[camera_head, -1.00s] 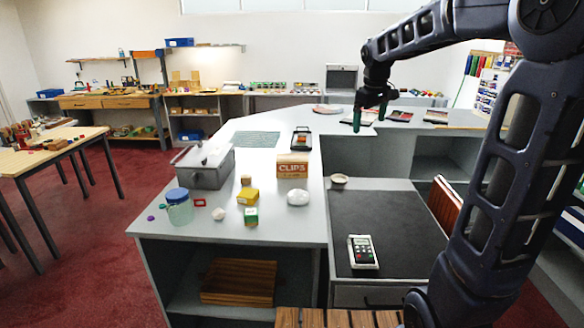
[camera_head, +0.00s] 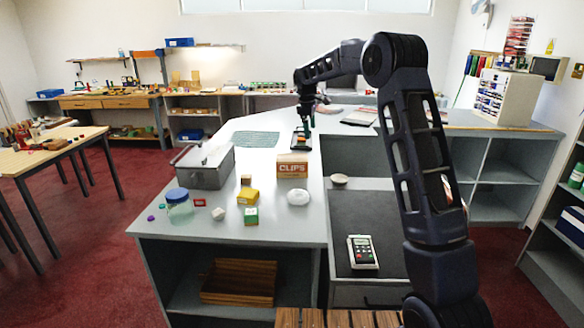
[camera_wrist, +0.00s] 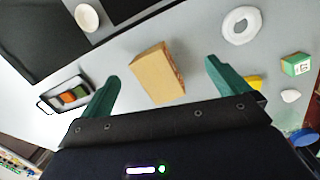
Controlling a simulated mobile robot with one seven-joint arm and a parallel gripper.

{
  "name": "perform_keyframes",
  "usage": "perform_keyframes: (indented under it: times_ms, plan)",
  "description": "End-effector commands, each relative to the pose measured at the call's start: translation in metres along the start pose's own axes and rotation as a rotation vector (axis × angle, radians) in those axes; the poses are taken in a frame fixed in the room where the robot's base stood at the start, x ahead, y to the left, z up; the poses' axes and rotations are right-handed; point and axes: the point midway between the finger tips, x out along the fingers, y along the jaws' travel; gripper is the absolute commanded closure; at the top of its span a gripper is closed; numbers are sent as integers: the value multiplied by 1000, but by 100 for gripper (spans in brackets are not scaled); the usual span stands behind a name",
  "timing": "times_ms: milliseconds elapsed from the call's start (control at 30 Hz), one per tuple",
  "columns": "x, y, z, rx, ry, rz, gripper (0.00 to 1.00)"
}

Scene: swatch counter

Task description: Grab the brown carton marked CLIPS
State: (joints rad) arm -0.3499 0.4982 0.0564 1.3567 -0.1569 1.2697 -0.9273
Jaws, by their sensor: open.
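The brown carton marked CLIPS (camera_head: 292,168) stands on the grey counter, its label facing the head camera. In the wrist view the carton (camera_wrist: 157,73) shows as a tan box with a plain top, lying between the lines of my two green fingers but beyond their tips. My gripper (camera_head: 309,122) is open and empty, above the counter behind the carton in the head view. It also shows in the wrist view (camera_wrist: 163,70), with its fingers spread wider than the carton. No contact with the carton is visible.
A white ring-like item (camera_head: 298,197) and a yellow block (camera_head: 248,196) sit in front of the carton. A grey metal box (camera_head: 205,167) is to its left, a small bowl (camera_head: 339,180) to its right. A dark-framed holder (camera_wrist: 66,97) lies beside one finger.

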Motion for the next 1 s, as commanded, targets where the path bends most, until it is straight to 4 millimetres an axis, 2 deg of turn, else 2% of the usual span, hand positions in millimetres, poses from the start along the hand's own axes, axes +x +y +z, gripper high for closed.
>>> perform_keyframes:
  times_ms: [33,200,400,567,767,1000]
  plan:
    - [13,6,-16,-33,-6,-8,0]
    - [49,21,-60,-146,-26,-29,0]
    - [82,31,-97,-243,-43,-46,0]
    - [94,33,-109,-278,-48,-52,0]
    - [108,33,-110,-283,-49,-54,0]
    - [142,31,-108,-282,-49,-55,0]
